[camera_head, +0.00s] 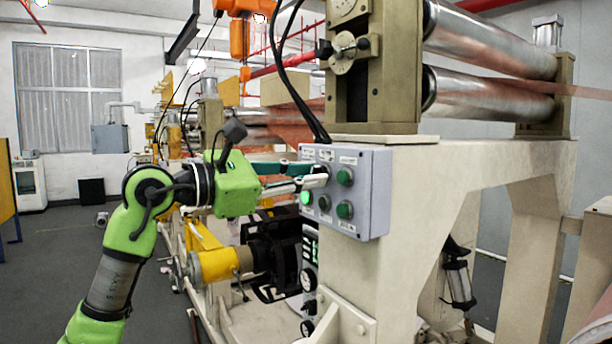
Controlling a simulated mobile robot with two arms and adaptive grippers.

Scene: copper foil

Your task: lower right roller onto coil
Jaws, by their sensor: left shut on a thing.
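A grey control box (375,205) with several round buttons is fixed to the end of the cream machine frame. A bright green button (306,198) sits at its lower left, and darker green buttons (344,177) are on its right side. My left gripper (318,176) reaches in from the left, its fingers at the box's upper left control. It is shut on that knob, which the fingers mostly hide. Two shiny metal rollers (495,40) (490,96) lie one above the other at upper right, with copper foil (575,90) by the lower one. My right gripper is out of view.
A yellow cylinder (215,266) and a dark mechanism (275,255) lie below my left gripper. Black cables hang behind the box. A copper-coloured curved surface (597,318) shows at lower right. Grey floor (70,260) is open at left.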

